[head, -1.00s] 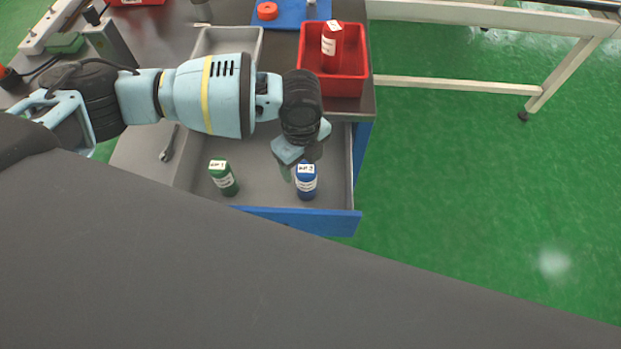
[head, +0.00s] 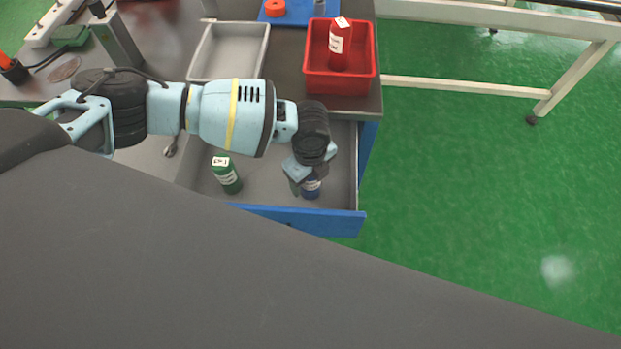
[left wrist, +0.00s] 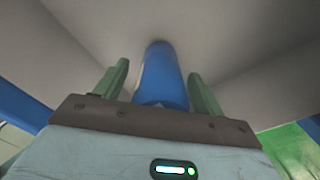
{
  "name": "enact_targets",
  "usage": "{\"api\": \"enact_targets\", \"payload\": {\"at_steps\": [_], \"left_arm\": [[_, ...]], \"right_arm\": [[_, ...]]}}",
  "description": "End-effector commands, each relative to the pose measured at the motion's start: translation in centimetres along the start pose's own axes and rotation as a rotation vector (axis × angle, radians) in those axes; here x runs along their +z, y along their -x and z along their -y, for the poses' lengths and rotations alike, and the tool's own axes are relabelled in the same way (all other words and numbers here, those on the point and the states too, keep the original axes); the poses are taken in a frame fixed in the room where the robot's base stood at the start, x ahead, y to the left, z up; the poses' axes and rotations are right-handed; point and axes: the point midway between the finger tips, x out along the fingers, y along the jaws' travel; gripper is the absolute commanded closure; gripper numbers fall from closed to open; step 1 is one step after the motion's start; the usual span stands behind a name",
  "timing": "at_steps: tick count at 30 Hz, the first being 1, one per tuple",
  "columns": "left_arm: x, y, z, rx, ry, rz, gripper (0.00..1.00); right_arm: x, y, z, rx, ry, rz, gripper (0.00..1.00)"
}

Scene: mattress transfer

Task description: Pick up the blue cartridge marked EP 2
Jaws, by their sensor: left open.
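The blue cartridge (head: 312,189) stands in the open drawer, near its front right corner. My left gripper (head: 304,185) is over it and hides its top, so its label cannot be read now. In the left wrist view the blue cartridge (left wrist: 163,78) lies between the two green fingers of my left gripper (left wrist: 160,88). The fingers are apart, with a gap visible on the right side of the cartridge. A green cartridge (head: 228,180) with a white label stands to the left in the same drawer. My right gripper is not in view.
The drawer (head: 270,218) has a blue front and grey walls close to the cartridge. A red bin (head: 340,85) holding a red cartridge (head: 339,50) and an empty grey tray (head: 226,77) stand on the table behind. Green floor lies to the right.

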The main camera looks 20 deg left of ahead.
Motion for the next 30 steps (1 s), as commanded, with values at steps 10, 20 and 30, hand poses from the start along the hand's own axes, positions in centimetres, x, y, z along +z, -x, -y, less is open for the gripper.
{"api": "enact_targets", "payload": {"at_steps": [10, 20, 30], "left_arm": [[0.0, -0.1, 0.0, -0.001, -0.001, 0.000, 0.45], [0.0, 0.0, 0.1, -0.001, -0.001, 0.000, 0.85], [0.0, 1.2, 0.1, -0.003, -0.001, 0.001, 0.85]], "right_arm": [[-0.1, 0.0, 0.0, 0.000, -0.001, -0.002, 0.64], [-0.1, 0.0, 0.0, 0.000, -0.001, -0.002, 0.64], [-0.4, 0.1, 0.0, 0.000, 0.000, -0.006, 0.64]]}}
